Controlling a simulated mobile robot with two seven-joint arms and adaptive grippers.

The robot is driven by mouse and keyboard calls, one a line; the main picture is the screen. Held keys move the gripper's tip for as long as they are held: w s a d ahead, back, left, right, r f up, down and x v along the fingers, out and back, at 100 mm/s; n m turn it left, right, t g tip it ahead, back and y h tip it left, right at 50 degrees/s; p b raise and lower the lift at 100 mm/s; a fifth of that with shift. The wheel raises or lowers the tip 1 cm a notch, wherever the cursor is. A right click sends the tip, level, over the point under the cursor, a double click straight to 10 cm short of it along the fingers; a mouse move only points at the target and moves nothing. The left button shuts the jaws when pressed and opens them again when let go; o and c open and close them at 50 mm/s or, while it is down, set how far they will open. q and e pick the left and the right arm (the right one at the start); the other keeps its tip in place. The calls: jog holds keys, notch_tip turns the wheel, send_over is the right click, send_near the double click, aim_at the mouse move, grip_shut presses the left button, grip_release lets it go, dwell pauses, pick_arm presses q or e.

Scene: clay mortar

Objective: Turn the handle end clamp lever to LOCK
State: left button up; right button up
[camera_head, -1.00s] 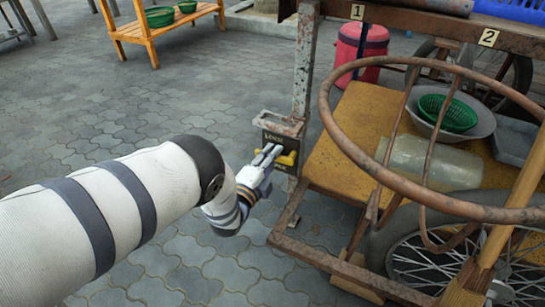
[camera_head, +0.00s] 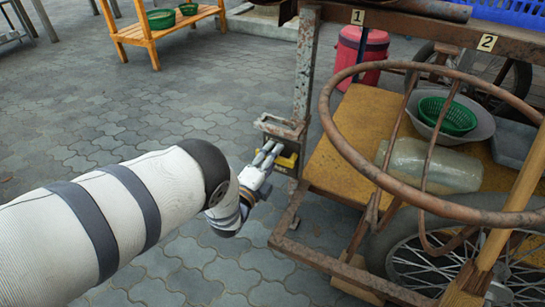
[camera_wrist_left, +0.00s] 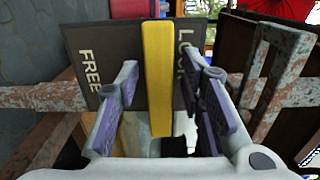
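The yellow clamp lever (camera_wrist_left: 157,80) stands upright in the left wrist view, in front of a dark plate (camera_wrist_left: 110,45). The plate reads FREE on the left and LOCK on the right, with LOCK partly hidden. The lever is between the two words, nearer LOCK. My left gripper (camera_wrist_left: 160,95) has its fingers on both sides of the lever, with gaps visible, so it is open. In the head view my left gripper (camera_head: 268,152) is at the lever (camera_head: 287,160), below the rusty post, and hides much of the plate. My right gripper is out of view.
A rusty post (camera_head: 304,70) rises behind the clamp. A rusty frame bar (camera_head: 340,265) runs below right, beside the cart's yellow deck (camera_head: 345,140) and a large rusty hoop (camera_head: 335,125). Open paving (camera_head: 150,100) lies to the left.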

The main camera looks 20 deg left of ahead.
pick_arm(q)
jog(key=s, duration=1.2)
jog(key=shift+a, duration=0.15)
